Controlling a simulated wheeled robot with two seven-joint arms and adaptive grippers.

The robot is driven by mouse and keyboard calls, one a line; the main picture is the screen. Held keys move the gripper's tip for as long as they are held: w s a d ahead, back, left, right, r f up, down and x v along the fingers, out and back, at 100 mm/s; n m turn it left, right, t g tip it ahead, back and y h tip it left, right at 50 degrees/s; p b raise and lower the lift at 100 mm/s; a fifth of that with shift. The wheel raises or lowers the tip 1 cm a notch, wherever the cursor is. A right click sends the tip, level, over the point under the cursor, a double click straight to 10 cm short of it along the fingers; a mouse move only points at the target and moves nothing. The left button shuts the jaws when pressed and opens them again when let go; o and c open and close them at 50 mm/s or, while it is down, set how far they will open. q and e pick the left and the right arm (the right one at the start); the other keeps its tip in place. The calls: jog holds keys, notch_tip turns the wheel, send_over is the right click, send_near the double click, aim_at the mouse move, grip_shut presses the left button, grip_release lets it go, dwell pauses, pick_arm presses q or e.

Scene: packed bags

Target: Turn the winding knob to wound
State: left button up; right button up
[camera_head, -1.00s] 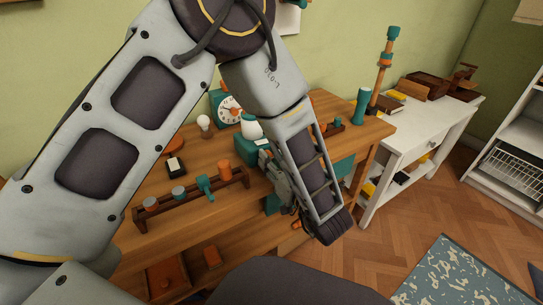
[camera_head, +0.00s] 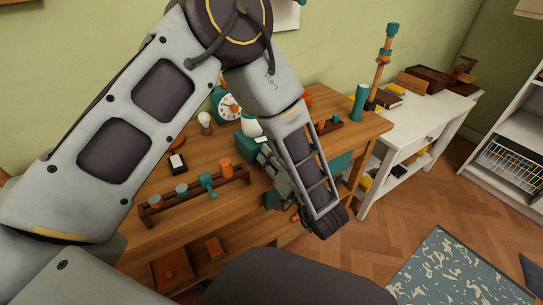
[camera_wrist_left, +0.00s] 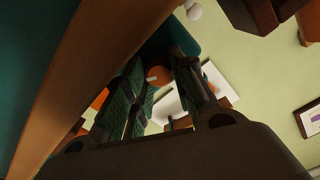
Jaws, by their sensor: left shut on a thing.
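My left gripper (camera_head: 264,156) reaches down to a teal box-like thing (camera_head: 248,147) with a white top part, on the wooden workbench (camera_head: 208,222). In the left wrist view the two dark fingers (camera_wrist_left: 160,76) stand on either side of a small round orange piece, which looks like the winding knob (camera_wrist_left: 158,73). The gripper is shut on it. A teal body (camera_wrist_left: 178,38) is just behind it. In the head view the knob is hidden by my gripper and forearm, and no marking for wound is readable. My right gripper is in neither view.
A teal clock (camera_head: 228,106) and a small bulb (camera_head: 205,119) stand behind the gripper. A dark rack (camera_head: 154,212) with teal and orange pieces lies in front, to the left. A teal cylinder (camera_head: 359,102) stands at the bench's right end, near a white side table (camera_head: 424,124).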

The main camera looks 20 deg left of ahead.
pick_arm(q)
jog(key=o, duration=1)
jog(key=shift+o, duration=0.2)
jog(key=shift+n+b, duration=0.3)
jog(key=shift+n, duration=0.1)
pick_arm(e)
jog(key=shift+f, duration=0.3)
